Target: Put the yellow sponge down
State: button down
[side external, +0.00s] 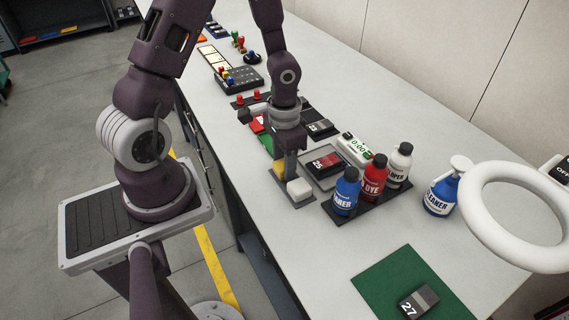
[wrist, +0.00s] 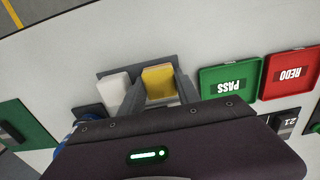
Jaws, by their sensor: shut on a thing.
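The yellow sponge (wrist: 160,82) is between the two fingers of my gripper (wrist: 160,74), which is shut on it, in the wrist view. It is at a dark grey tray (wrist: 104,74), beside a white block (wrist: 114,86) that lies to its left. I cannot tell whether the sponge touches the tray. In the side external view my gripper (side external: 287,172) points down near the table's front edge, just left of the white block (side external: 299,188). A sliver of the yellow sponge (side external: 278,170) shows there, mostly hidden by the fingers.
A green PASS tray (wrist: 229,83) and a red REDO tray (wrist: 290,72) are right of the gripper. A grey tray with a dark red block marked 25 (side external: 327,163) and blue, red and white bottles (side external: 346,191) stand close by. A green mat (side external: 385,272) lies nearer the camera.

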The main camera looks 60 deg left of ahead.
jog(key=shift+f, duration=0.25)
jog(key=c, duration=0.9)
grip_release()
jog(key=shift+o, duration=0.2)
jog(key=shift+r, duration=0.1)
notch_tip(320, 180, up, 14)
jog(key=s+d+r+t, duration=0.5)
jog(key=s+d+r, duration=0.2)
jog(key=s+r, duration=0.5)
jog(key=shift+s+d+t, duration=0.25)
jog(key=shift+d+t, duration=0.05)
jog(key=shift+d, duration=0.05)
jog(key=shift+r, duration=0.1)
